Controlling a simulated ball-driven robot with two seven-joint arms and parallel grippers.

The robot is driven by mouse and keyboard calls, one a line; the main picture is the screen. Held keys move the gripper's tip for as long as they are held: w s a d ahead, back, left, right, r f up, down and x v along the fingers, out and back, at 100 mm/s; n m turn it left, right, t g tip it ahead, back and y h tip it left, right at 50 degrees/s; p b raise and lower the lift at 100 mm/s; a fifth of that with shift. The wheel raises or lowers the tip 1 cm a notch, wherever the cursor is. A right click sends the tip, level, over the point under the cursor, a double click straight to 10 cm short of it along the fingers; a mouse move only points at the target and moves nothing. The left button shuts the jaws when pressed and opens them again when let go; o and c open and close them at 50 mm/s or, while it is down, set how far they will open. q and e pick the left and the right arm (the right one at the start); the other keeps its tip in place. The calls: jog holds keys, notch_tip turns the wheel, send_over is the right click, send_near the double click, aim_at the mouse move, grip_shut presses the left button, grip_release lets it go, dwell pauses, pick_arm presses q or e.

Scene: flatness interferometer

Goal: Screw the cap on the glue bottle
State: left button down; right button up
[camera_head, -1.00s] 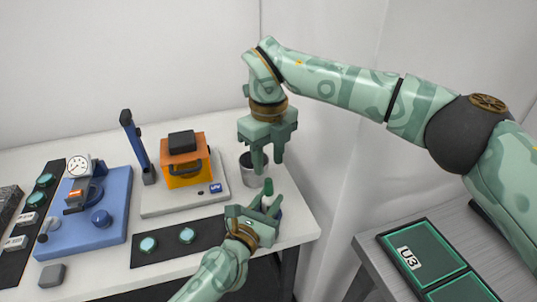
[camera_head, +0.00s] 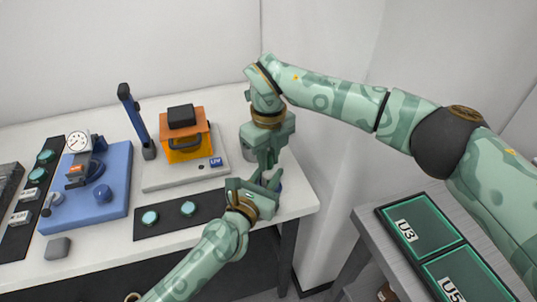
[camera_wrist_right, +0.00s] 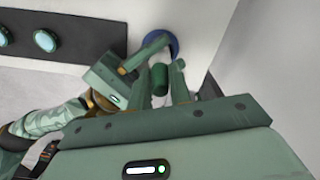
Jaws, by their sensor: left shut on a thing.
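In the right wrist view a green cap (camera_wrist_right: 160,79) sits between the two fingers of my right gripper (camera_wrist_right: 159,88), with a gap on each side. My right gripper (camera_head: 268,158) is open and points down, just above my left gripper (camera_head: 269,183) in the head view. My left gripper (camera_wrist_right: 138,62) is shut on the glue bottle, near the table's right edge. The bottle is mostly hidden by the fingers. A round blue part (camera_wrist_right: 172,44) shows below the fingers in the right wrist view; I cannot tell whether it belongs to the bottle.
A dark strip with two teal discs (camera_head: 170,218) lies left of my left gripper. Behind it stands an orange instrument (camera_head: 186,147) on a grey base. A blue gauge stand (camera_head: 112,203) is further left. A grey side table with green panels (camera_head: 424,226) stands at the right.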

grip_shut()
jog(key=o, duration=0.7)
grip_release()
jog(key=shift+r, duration=0.1)
notch_tip(320, 180, up, 12)
jog(key=shift+f, duration=0.1)
pick_arm(q)
jog(key=c, duration=1)
grip_release()
